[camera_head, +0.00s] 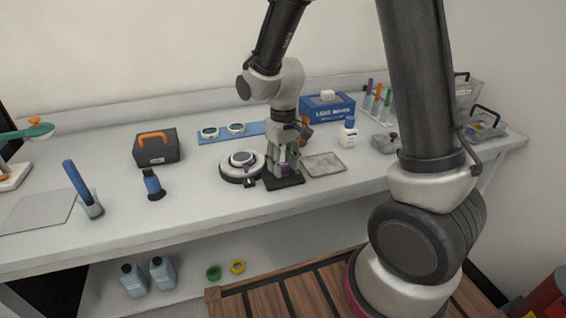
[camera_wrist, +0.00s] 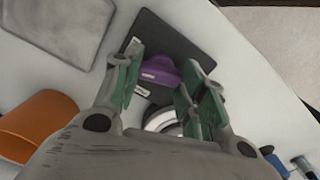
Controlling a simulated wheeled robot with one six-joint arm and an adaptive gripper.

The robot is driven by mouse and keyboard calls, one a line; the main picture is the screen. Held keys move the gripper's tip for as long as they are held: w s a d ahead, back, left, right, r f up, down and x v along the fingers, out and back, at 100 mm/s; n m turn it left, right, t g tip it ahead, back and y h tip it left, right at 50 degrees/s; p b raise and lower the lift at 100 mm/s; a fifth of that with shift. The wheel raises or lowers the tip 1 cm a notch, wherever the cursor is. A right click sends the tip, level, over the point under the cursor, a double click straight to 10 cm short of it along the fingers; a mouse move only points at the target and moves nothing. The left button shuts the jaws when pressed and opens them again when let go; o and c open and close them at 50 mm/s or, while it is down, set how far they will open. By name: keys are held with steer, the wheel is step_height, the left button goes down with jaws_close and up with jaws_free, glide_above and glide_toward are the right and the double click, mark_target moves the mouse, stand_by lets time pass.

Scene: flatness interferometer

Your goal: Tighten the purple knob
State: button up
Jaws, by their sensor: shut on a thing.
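The purple knob (camera_wrist: 160,70) sits over a dark base plate (camera_wrist: 195,38) in the wrist view, between the green-padded fingers of my gripper (camera_wrist: 166,66). In the head view my gripper (camera_head: 285,160) points down at the dark base plate (camera_head: 290,182), and only a bit of the purple knob (camera_head: 285,170) shows between the fingers. My gripper is shut on the knob. The knob's lower part and where the pads touch it are partly hidden.
A round black stage with a white-ringed disc (camera_head: 243,158) stands close left of my gripper. A grey plate (camera_head: 323,165) lies to the right, and a white bottle (camera_head: 347,132) stands beyond it. An orange object (camera_wrist: 35,125) is near my gripper in the wrist view.

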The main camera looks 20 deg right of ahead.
mark_target(283, 165)
steer(key=shift+m, duration=1.4)
steer(key=o, duration=1)
step_height(283, 165, up, 12)
